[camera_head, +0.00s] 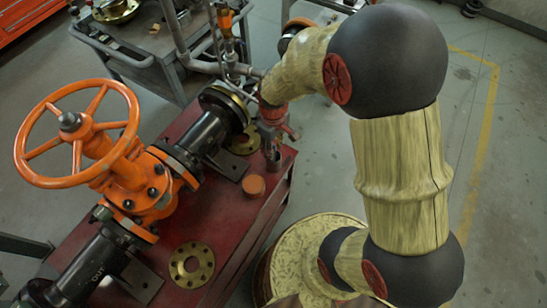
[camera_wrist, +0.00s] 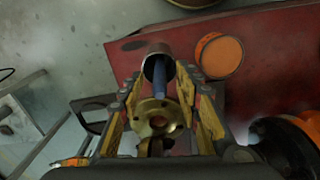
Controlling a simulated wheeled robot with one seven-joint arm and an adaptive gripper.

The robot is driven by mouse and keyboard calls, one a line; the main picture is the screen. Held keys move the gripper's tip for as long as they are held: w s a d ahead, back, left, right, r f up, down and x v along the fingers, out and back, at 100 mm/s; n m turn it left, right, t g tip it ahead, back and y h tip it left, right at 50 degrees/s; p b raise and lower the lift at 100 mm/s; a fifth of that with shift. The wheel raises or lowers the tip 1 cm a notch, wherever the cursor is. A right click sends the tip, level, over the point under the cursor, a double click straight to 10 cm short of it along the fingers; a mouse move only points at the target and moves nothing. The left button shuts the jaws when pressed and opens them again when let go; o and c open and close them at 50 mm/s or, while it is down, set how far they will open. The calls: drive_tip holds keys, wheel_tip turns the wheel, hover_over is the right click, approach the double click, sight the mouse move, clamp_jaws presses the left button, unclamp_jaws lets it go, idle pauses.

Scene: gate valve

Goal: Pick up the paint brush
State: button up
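A blue handle (camera_wrist: 185,84), which looks like the paint brush's, shows between my fingers in the wrist view. It reaches toward a dark brownish cup (camera_wrist: 156,66); no bristles show. My gripper (camera_wrist: 163,84) points down at the bench with its yellow fingers apart on either side of the handle. I see no clear contact. In the head view my gripper (camera_head: 273,130) is over the right edge of the red bench, above a small dark cup (camera_head: 272,158). The brush cannot be made out there.
The red bench (camera_head: 215,212) holds an orange round-topped container (camera_head: 254,186), brass flanges (camera_head: 191,264) and a valve with an orange handwheel (camera_head: 75,130). A brass flange (camera_wrist: 158,118) also shows between my fingers. A grey cart (camera_head: 150,55) stands behind. The floor at right is clear.

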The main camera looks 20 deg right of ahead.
drive_tip(key=c, duration=0.3)
clamp_jaws()
idle(0.3)
